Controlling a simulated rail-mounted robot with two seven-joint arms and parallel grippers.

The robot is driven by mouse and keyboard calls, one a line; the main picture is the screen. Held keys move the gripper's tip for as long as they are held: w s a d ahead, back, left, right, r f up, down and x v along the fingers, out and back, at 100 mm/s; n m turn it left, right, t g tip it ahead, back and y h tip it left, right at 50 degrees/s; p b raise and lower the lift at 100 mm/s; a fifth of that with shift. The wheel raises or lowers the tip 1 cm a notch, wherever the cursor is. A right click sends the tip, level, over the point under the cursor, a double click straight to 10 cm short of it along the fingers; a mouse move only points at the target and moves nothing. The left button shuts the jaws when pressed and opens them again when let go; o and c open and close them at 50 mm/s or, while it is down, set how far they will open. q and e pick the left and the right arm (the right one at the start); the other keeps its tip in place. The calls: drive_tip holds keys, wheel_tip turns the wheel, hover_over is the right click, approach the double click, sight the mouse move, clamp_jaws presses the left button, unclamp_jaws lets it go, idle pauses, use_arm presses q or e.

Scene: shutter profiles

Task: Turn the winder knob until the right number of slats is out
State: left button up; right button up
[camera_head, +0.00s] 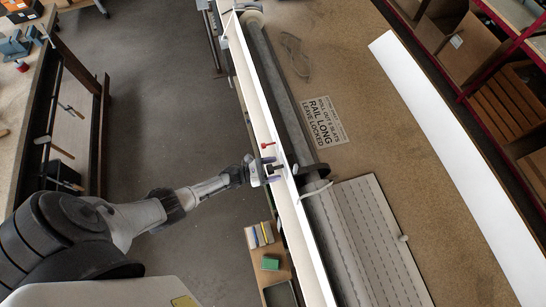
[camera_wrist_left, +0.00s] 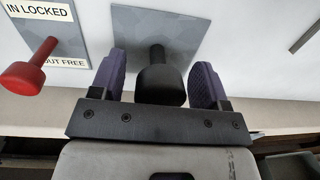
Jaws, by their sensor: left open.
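The black winder knob (camera_wrist_left: 160,82) sticks out of a grey plate on a white panel. My left gripper (camera_wrist_left: 160,66) is open, with one purple finger on each side of the knob and a visible gap at both. In the head view my left gripper (camera_head: 272,171) is at the long white rail (camera_head: 262,105) and hides most of the knob. A red-headed pin (camera_wrist_left: 25,77) stands left of the knob by a label reading "IN LOCKED" and "OUT FREE". It also shows in the head view (camera_head: 267,145). Grey slats (camera_head: 372,240) lie rolled out beside the roller.
A small bench (camera_head: 262,262) with a green box (camera_head: 270,263) stands below the gripper. A workbench (camera_head: 30,120) is at left, with open floor between.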

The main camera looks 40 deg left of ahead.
use_arm(q)
drive_tip(key=shift+c, duration=0.6)
drive_tip(key=c, duration=0.8)
